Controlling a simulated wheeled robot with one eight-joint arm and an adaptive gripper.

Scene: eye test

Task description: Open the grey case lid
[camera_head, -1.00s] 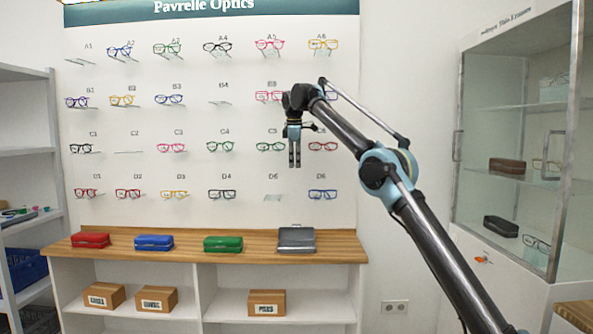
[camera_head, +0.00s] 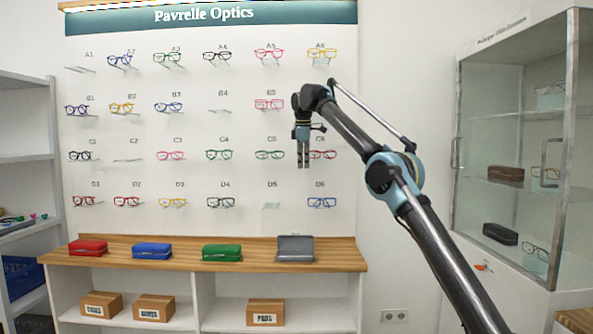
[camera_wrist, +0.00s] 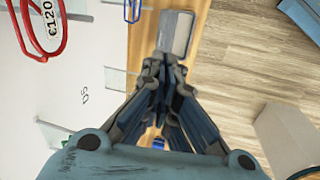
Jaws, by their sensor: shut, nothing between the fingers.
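The grey case (camera_head: 295,256) sits at the right part of the wooden counter top, right of the green case. It looks taller than the other cases, with a darker upper panel above a paler front strip; I cannot tell for sure how far its lid is raised. My gripper (camera_head: 303,166) points down, well above the case and apart from it, in front of the display wall. Its fingers are together and empty. In the wrist view the grey case (camera_wrist: 175,32) shows beyond the fingertips (camera_wrist: 165,65), partly hidden by them.
A red case (camera_head: 88,248), a blue case (camera_head: 152,251) and a green case (camera_head: 222,252) stand left on the wooden counter (camera_head: 190,262). Glasses on small shelves cover the wall behind my gripper. A glass cabinet (camera_head: 510,150) stands at the right. The air above the grey case is clear.

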